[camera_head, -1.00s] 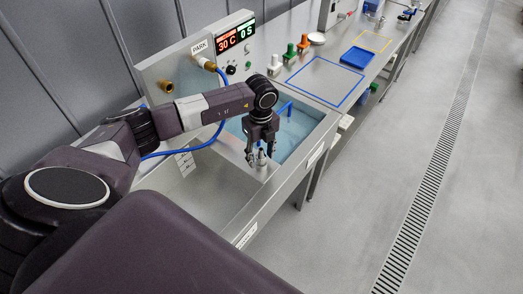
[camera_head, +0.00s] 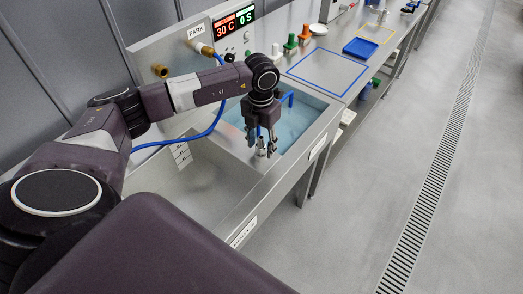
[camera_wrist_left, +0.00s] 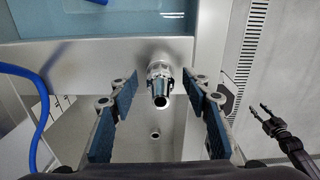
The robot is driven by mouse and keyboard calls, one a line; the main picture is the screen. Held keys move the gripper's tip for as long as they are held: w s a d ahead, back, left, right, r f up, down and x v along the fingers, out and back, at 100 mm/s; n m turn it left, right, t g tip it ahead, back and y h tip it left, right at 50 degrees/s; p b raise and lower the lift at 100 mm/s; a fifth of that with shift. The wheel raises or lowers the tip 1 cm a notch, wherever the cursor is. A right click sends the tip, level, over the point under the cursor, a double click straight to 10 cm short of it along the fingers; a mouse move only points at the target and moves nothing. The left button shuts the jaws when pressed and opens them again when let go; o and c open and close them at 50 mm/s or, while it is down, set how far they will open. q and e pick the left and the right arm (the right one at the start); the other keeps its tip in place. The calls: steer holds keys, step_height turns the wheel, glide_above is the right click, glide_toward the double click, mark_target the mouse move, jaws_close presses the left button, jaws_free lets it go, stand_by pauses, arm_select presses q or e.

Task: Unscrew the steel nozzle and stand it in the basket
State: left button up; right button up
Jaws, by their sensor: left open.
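The steel nozzle (camera_wrist_left: 160,84) shows as a short, stepped metal tube in the left wrist view, between the open fingers of my left gripper (camera_wrist_left: 159,90). Gaps show on both sides of it. In the head view my left gripper (camera_head: 261,147) points down over the ledge between the water bath and the empty basin, and partly hides the nozzle. A blue bar (camera_head: 289,98) stands at the water bath; I cannot tell if it belongs to the basket. My right gripper (camera_wrist_left: 262,112) shows at the right of the left wrist view, its fingers apart and empty.
The water bath (camera_head: 305,130) lies behind my left gripper, and the empty basin (camera_head: 205,186) in front. A blue hose (camera_head: 190,138) runs below my left arm. A panel (camera_head: 175,60) with red and green displays stands behind. A blue tray (camera_head: 361,47) is farther along the counter.

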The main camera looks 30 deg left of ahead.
arm_select(q)
steer(key=m+b, duration=0.1)
steer(key=m, duration=0.1)
steer(key=shift+f+m, duration=0.15)
steer(key=shift+m, duration=0.85)
steer(key=m+b, duration=0.2)
steer(key=shift+m, duration=0.3)
steer(key=m+b, duration=0.1)
steer(key=m, duration=0.2)
steer(key=shift+m+b, duration=0.65)
steer(key=shift+m, duration=0.85)
steer(key=shift+r, duration=0.2)
